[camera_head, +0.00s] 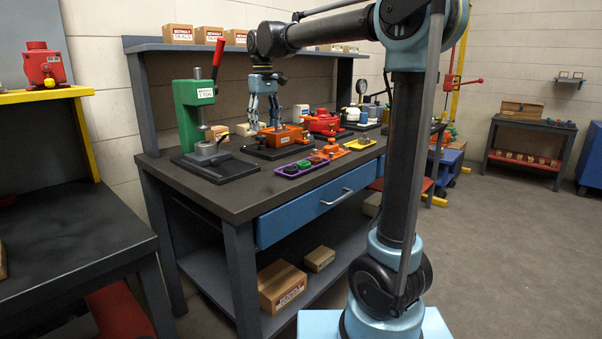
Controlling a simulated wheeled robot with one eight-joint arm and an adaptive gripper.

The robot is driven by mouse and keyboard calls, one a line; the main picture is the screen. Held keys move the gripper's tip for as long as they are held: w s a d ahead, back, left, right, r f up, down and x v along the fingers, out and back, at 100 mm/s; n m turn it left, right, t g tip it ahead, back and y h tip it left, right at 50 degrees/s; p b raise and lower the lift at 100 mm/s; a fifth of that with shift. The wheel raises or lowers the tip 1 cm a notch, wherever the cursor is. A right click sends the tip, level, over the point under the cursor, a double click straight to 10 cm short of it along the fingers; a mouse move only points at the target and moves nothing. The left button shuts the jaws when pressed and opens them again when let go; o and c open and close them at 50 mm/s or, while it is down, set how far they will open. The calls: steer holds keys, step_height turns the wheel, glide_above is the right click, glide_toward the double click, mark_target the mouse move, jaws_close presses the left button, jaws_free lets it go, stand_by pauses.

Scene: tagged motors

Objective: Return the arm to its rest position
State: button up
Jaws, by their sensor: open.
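My arm rises from its light-blue base at the lower right and reaches left over the workbench (222,200). My gripper (265,127) points down above an orange device on a black base (282,136) on the bench. Its fingers are apart, with nothing visible held between them. At this size I cannot tell whether the fingertips touch the orange device.
A green press (194,125) with a red lever stands left of my gripper. A purple tray (302,167) lies near the bench's front edge. A shelf with boxes (178,34) runs behind. The floor (500,250) at right is clear.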

steer(key=s+d+f+m, duration=0.1)
steer(key=s+d+f, duration=0.25)
steer(key=d, duration=0.35)
steer(key=s+d+f+m+t, duration=0.1)
steer(key=s+d+f, duration=0.2)
steer(key=s+d, duration=0.25)
steer(key=s+d+f+m, duration=0.2)
steer(key=s+d+f, duration=0.15)
steer(key=d, duration=0.35)
steer(key=s+d+f+m, duration=0.1)
steer(key=s+d+f, duration=0.4)
steer(key=f, duration=0.5)
steer(key=s+d+f+m+t, duration=0.1)
steer(key=s+d+f+m, duration=0.1)
steer(key=s+d+f, duration=0.4)
steer(key=s+f, duration=0.4)
steer(key=shift+m, duration=0.3)
steer(key=shift+s+d+f, duration=0.1)
steer(key=shift+w+f, duration=0.2)
steer(key=shift+w, duration=0.25)
